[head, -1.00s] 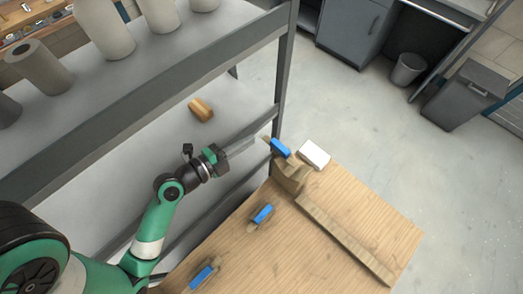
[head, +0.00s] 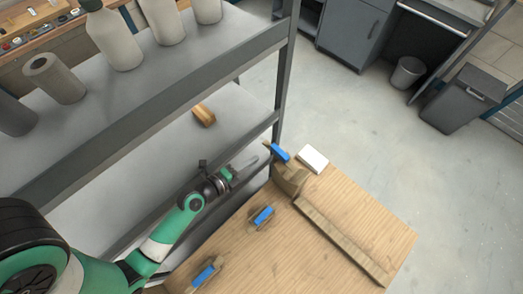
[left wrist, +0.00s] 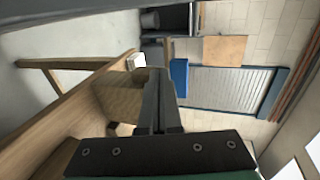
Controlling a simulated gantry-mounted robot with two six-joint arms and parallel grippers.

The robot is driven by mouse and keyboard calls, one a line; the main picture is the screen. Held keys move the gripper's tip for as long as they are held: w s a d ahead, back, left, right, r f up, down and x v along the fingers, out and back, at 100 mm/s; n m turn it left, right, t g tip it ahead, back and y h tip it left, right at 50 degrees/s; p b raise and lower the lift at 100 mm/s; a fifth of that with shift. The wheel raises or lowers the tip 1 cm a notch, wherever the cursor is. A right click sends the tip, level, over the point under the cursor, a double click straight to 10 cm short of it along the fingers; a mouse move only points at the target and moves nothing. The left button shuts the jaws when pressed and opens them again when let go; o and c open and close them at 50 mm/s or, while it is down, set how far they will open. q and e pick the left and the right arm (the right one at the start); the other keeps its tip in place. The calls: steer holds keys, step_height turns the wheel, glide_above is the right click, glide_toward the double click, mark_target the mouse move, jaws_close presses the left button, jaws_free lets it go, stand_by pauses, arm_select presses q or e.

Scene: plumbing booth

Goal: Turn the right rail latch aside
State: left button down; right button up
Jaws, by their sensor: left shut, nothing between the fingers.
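Three blue-topped latch pieces show on the wooden bench. The far one (head: 280,153) is at the bench's far corner, by a brown wooden block (head: 289,181). The middle one (head: 263,216) and the near one (head: 205,273) are along the left edge. I cannot tell for sure which is the right rail latch. My left gripper (head: 262,161) is shut and empty, its fingers pointing at the far blue latch from the left, apparently just short of it. In the left wrist view a blue piece (left wrist: 179,76) shows just right of the shut fingers. My right gripper is not in view.
A grey metal shelf rack (head: 160,95) with several bottles and rolls stands to the left, close to my arm. A wooden roll (head: 203,116) lies on its lower shelf. A white box (head: 313,158) and a long wooden rail (head: 340,240) are on the bench.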

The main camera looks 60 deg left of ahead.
mark_target(268, 148)
arm_select(q)
steer(key=w, duration=0.1)
steer(key=w+p, duration=0.1)
steer(key=w, duration=0.2)
steer(key=shift+w+a+f, duration=0.1)
steer(key=shift+w+a, duration=0.2)
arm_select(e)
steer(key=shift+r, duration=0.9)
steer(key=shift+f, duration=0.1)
arm_select(q)
steer(key=shift+w+a, duration=0.1)
steer(key=shift+a, duration=0.05)
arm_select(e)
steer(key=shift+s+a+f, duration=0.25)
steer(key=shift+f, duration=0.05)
arm_select(q)
steer(key=shift+w+a+b, duration=0.15)
steer(key=shift+b, duration=0.4)
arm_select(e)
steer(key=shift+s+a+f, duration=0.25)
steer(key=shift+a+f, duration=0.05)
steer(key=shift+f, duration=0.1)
